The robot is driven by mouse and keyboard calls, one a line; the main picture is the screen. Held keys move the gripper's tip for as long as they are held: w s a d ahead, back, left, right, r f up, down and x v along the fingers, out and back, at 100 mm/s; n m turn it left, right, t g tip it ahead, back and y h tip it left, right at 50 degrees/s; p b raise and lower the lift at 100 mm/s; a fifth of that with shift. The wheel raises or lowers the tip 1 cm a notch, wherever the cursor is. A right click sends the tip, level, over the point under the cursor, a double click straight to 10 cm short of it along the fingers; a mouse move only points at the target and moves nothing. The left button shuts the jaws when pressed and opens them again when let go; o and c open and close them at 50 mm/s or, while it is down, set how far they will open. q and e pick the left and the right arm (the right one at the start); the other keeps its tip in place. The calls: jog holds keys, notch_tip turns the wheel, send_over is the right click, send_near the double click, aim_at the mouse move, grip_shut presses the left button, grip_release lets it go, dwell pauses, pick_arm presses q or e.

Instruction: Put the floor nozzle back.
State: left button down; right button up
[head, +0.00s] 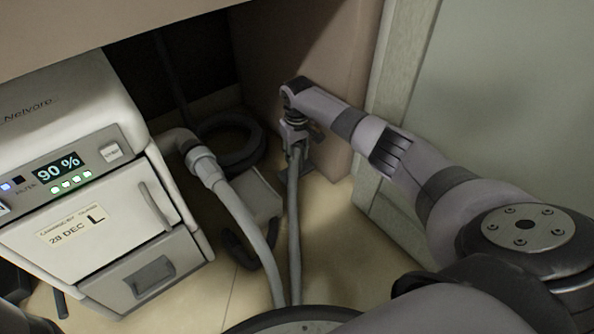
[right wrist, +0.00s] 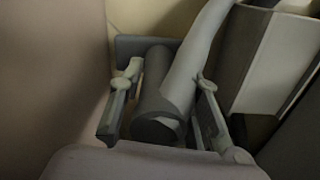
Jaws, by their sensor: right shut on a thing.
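The floor nozzle (head: 309,163) shows as a small dark grey piece low beside the pinkish side wall, mostly hidden by my right gripper. A pale grey hose (head: 293,230) runs from it toward the bottom of the head view. My right gripper (head: 295,138) points down and is shut on the nozzle's neck. In the right wrist view the grey round neck (right wrist: 158,110) sits between the two fingers (right wrist: 160,105), with the pale hose (right wrist: 198,50) beside it and a flat grey part (right wrist: 125,46) behind. Whether the nozzle touches the floor cannot be told. My left gripper is not in view.
A white machine (head: 110,190) reading 90 % stands at left, with another hose length (head: 240,215) leaving its side. A dark coiled ring (head: 258,150), a grey block (head: 262,196) and a dark curved piece (head: 240,252) lie between. A pale door frame (head: 400,60) stands at right.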

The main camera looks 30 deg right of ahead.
aim_at(297, 165)
notch_tip(297, 165, down, 4)
jog(key=b, duration=0.3)
jog(key=shift+f, duration=0.25)
jog(key=shift+r, duration=0.2)
jog(key=shift+f, duration=0.2)
jog(key=o, duration=1.1)
